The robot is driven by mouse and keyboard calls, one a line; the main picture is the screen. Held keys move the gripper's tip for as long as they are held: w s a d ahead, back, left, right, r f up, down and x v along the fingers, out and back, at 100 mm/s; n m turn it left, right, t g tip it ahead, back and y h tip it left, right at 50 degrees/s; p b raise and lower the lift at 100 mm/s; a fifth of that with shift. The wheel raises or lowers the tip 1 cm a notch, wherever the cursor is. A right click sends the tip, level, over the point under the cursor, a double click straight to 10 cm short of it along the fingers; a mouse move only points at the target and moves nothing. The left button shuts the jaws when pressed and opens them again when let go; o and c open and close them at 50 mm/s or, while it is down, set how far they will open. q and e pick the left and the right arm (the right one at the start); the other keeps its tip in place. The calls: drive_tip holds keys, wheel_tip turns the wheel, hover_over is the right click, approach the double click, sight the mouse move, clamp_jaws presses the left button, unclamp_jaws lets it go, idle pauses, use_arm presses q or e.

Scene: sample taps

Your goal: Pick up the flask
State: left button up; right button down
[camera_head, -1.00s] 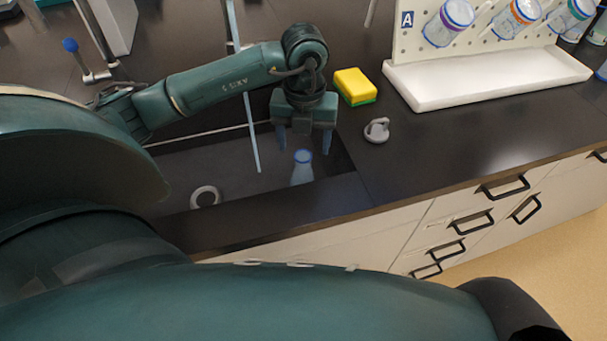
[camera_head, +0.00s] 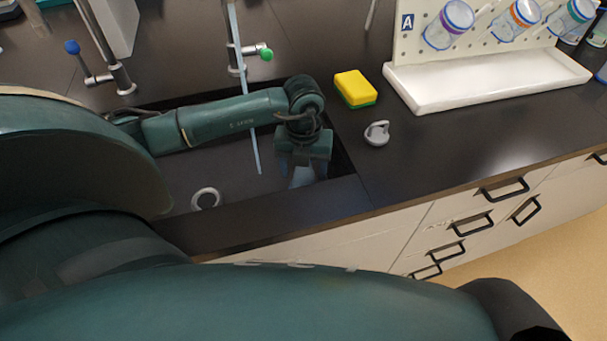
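The flask (camera_head: 302,178) is a small, pale blue, see-through vessel standing in the dark sink (camera_head: 240,180), near its right front corner. My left gripper (camera_head: 303,172) points down over the flask from above. Its two fingers are apart, one on each side of the flask's upper part. The gripper body hides the flask's top, and I cannot tell whether the fingers touch it. My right gripper is not in view.
A tap with a green knob (camera_head: 266,54) and one with a blue knob (camera_head: 71,47) stand behind the sink. A pale blue strip (camera_head: 246,100), perhaps water, runs down into the sink. A grey stopper (camera_head: 377,133), yellow sponge (camera_head: 354,87) and white tray (camera_head: 490,80) lie right.

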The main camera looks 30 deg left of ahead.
use_arm(q)
clamp_jaws()
idle(0.5)
drive_tip(key=shift+r, duration=0.3)
wheel_tip(320, 180, up, 9)
drive_tip(key=shift+r, duration=0.2)
idle(1.0)
drive_tip(key=shift+r, duration=0.1)
